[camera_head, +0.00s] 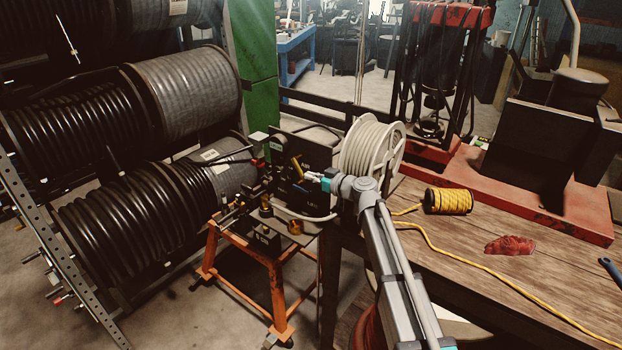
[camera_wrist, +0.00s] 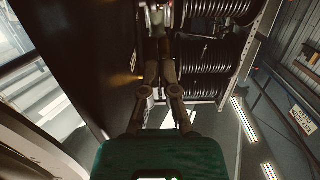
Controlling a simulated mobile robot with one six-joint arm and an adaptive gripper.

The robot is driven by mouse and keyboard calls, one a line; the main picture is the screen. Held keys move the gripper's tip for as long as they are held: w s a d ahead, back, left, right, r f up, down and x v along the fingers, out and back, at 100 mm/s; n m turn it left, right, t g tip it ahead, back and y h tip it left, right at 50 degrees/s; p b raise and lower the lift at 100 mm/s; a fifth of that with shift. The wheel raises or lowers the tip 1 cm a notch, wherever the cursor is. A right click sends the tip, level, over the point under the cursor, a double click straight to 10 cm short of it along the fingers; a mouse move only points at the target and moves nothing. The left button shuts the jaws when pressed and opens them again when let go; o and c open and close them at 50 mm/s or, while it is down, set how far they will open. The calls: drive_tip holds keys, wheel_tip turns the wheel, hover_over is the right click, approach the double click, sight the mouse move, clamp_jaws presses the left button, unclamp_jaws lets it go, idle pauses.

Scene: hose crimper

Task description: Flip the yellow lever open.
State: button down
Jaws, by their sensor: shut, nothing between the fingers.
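The yellow lever (camera_head: 297,167) is a small slanted bar on the dark crimper (camera_head: 290,190), which sits on an orange stand. In the head view, my gripper (camera_head: 309,177) is just right of the lever, close to it. I cannot tell whether they touch. In the wrist view, my gripper's fingers (camera_wrist: 161,45) are together with nothing between them. The lever cannot be made out clearly in the wrist view; dark panels and the fingers fill the middle.
A white hose reel (camera_head: 372,150) stands right behind my gripper. Black hose spools (camera_head: 130,210) fill the rack at left. The wooden bench (camera_head: 480,265) at right holds a yellow cord spool (camera_head: 448,201) and a red rag (camera_head: 510,246). Floor is open left of the orange stand (camera_head: 277,290).

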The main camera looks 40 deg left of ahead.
sight(301, 188)
drive_tip(key=shift+f, duration=0.15)
drive_tip(key=shift+s+a+f+b, duration=0.1)
drive_tip(key=shift+a+f+b, duration=0.7)
drive_tip(key=shift+b, duration=0.05)
drive_tip(key=shift+a+f+b, duration=0.45)
drive_tip(key=shift+a, duration=0.4)
drive_tip(key=shift+s, duration=0.2)
